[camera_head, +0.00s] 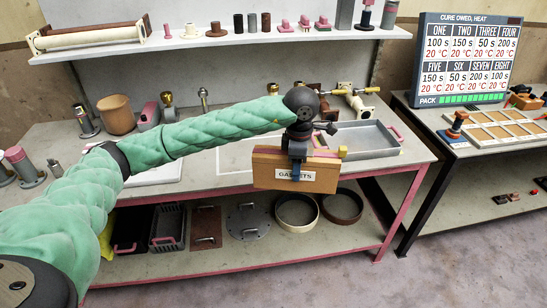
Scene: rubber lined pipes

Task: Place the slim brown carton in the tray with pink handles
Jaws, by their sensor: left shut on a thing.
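The slim brown carton (268,170), with a white label reading GASKETS, hangs upright in front of the workbench's front edge. My left gripper (296,165) is shut on it from above, near the middle of its long side. The grey metal tray with pink handles (368,136) rests on the bench top just behind and to the right of the carton. Its inside looks empty where I can see it, and its left part is hidden by my gripper. My right gripper is not in view.
A shelf (225,42) with rollers and small parts runs above the bench. A tan pot (116,115) and metal fittings stand at the back left. Rings and black baskets (167,228) sit on the lower shelf. A second bench at right carries a sign (468,60) and a divided tray.

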